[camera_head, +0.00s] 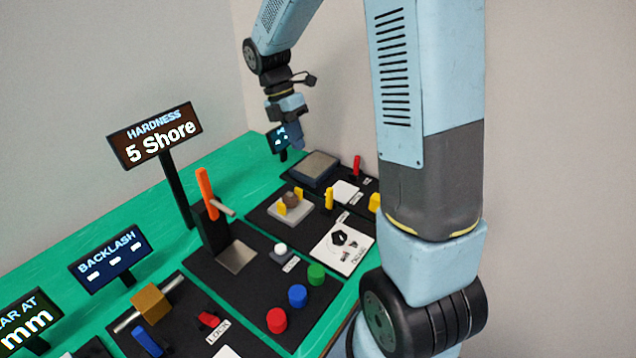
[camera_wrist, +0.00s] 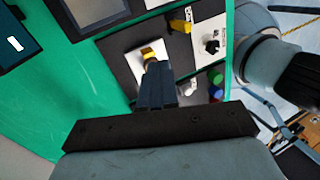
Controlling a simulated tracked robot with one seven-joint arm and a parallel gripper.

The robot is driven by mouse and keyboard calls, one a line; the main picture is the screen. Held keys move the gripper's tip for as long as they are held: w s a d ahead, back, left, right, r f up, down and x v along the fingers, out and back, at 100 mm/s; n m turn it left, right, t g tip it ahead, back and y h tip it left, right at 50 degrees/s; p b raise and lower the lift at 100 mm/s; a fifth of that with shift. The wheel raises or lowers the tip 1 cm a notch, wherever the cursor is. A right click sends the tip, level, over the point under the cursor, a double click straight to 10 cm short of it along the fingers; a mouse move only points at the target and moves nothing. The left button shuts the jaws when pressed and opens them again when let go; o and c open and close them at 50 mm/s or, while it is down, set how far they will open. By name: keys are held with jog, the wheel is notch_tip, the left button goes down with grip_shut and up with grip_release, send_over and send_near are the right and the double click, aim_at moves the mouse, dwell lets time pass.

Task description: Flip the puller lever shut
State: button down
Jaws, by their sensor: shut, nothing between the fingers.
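A fixture with two yellow jaws around a brown block (camera_head: 291,201) sits on a light base on a black panel; it looks like the puller. A small yellow lever (camera_head: 329,197) stands upright beside it, and it also shows in the wrist view (camera_wrist: 181,23). I cannot read a label that confirms this lever as the puller's. My gripper (camera_head: 297,143) is shut and empty, pointing down above the far end of the panels, apart from the lever. In the wrist view its fingers (camera_wrist: 157,70) partly cover the fixture.
A red lever (camera_head: 356,165) stands beside a grey plate (camera_head: 313,168) at the far end. An orange lever (camera_head: 206,194) rises near the hardness sign (camera_head: 155,136). Red, blue and green knobs (camera_head: 298,296) stand nearer. Green table (camera_head: 60,240) is bare along the left.

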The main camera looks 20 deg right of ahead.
aim_at(329, 199)
jog(key=shift+w+a+f+n, duration=0.15)
jog(key=shift+w+f+n, duration=0.25)
jog(key=shift+f+n, duration=0.25)
jog(key=shift+f, duration=0.1)
jog(key=x, duration=1)
jog(key=shift+s, duration=0.25)
jog(key=s+d, duration=0.2)
jog(key=shift+s, duration=0.3)
jog(key=shift+s+d, duration=0.25)
jog(key=shift+s, duration=0.05)
jog(key=shift+a, duration=0.3)
jog(key=shift+d, duration=0.2)
